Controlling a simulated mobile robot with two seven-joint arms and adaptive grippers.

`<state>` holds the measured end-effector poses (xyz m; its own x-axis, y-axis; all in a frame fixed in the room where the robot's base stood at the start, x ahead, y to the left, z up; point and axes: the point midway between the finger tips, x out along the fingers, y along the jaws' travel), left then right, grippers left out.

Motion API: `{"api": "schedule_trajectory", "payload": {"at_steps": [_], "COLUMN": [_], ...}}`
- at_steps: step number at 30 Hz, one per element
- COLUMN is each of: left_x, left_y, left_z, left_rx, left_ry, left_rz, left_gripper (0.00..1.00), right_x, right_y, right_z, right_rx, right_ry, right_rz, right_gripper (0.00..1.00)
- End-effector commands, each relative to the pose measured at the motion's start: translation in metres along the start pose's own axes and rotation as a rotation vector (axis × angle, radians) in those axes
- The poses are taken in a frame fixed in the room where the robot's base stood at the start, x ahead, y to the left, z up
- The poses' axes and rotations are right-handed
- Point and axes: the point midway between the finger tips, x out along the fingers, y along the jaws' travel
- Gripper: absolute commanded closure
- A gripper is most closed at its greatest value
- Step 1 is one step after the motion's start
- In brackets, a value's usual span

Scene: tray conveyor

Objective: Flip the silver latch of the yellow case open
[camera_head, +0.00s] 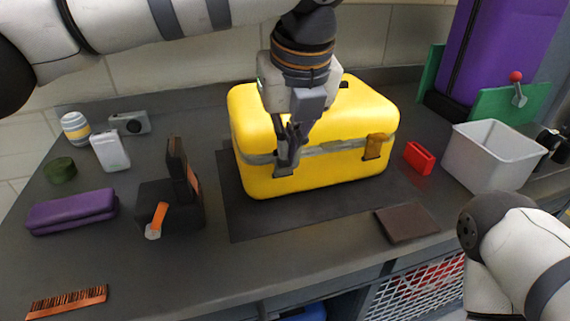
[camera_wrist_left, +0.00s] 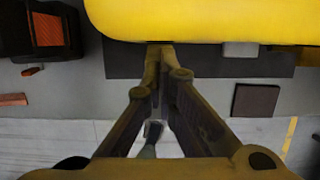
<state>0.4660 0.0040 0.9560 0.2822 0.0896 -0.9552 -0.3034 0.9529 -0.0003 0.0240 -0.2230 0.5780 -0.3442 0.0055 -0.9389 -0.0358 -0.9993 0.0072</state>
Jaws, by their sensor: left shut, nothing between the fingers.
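The yellow case (camera_head: 265,115) stands closed on a dark mat (camera_head: 245,218) on the counter. The silver latch (camera_head: 286,168) is on the left part of its front face, with its lower end showing below my left gripper (camera_head: 289,142). My left gripper points down in front of the latch, its fingers shut and empty; whether they touch the latch is unclear. A second, brass-coloured latch (camera_head: 374,147) sits on the front right. My right gripper is out of view.
A black box with an orange lever (camera_head: 158,218) and a purple case (camera_head: 72,211) stand left. A red block (camera_head: 419,158), a brown square (camera_head: 406,223) and a grey bin (camera_head: 495,155) lie right. My right forearm (camera_head: 520,250) is at lower right.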

Motion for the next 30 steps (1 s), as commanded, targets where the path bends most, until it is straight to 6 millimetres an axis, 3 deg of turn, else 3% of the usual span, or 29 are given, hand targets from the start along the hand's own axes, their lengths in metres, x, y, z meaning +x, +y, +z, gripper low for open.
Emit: {"api": "schedule_trajectory", "payload": {"at_steps": [30], "left_x": [0.036], "left_y": [0.002], "left_z": [-0.013], "left_rx": [-0.004], "left_ry": [0.003], "left_rz": [0.006], "left_gripper": [1.0], "right_x": [-0.004], "right_y": [0.0], "right_z": [-0.002], "right_rx": [0.0], "right_ry": [0.011], "right_rz": [0.0], "right_gripper": [0.26]}}
